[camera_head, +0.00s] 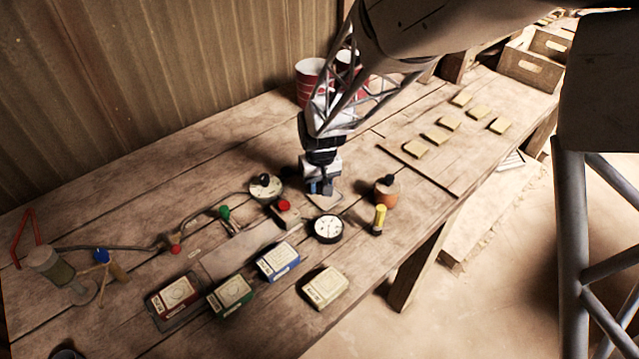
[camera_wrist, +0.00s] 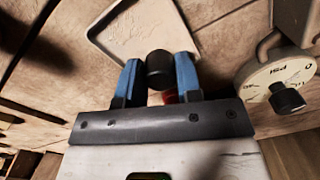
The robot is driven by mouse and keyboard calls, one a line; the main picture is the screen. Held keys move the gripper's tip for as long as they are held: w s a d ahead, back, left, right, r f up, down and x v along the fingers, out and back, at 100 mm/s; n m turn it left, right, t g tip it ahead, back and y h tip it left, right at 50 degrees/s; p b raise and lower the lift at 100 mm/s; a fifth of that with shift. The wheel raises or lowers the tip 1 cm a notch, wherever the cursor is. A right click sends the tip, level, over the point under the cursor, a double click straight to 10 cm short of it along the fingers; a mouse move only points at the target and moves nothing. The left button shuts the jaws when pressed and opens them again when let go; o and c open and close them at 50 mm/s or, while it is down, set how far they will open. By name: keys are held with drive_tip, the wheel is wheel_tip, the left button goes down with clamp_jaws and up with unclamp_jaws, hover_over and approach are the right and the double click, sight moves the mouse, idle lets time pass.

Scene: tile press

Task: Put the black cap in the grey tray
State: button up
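My gripper (camera_head: 322,188) points down over the middle of the table. In the wrist view my gripper (camera_wrist: 160,78) has its two blue fingers on either side of the black cap (camera_wrist: 160,68), with no clear gap. The cap is hidden in the head view. The small pale grey tray (camera_wrist: 135,30) shows just beyond the fingertips in the wrist view, and the cap overlaps its near part there. In the head view the tray (camera_head: 326,202) lies right under the gripper, partly covered by it. I cannot tell the cap's exact height above the tray.
A gauge with a black knob (camera_head: 265,187) stands left of the gripper, near a red-button box (camera_head: 286,213). A round dial (camera_head: 327,229), an orange pot with black top (camera_head: 386,192) and a yellow-topped piece (camera_head: 379,218) stand close by. Several boxes lie in front; tiles lie right.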

sight(320, 184)
wheel_tip(320, 184, up, 12)
drive_tip(key=shift+r, duration=0.15)
idle(0.6)
drive_tip(key=shift+d, duration=0.15)
idle(0.5)
drive_tip(key=s+d+r+m+t, duration=0.1)
drive_tip(key=s+d+r+m, duration=0.1)
drive_tip(key=s+d+r, duration=0.95)
drive_tip(key=s+d+m+t, duration=0.1)
drive_tip(key=s+d+m, duration=0.1)
drive_tip(key=s+d, duration=0.8)
drive_tip(key=s, duration=0.5)
drive_tip(key=shift+d+r+m+t, duration=0.3)
drive_tip(key=shift+d+r+m, duration=0.05)
drive_tip(key=shift+r+m, duration=0.05)
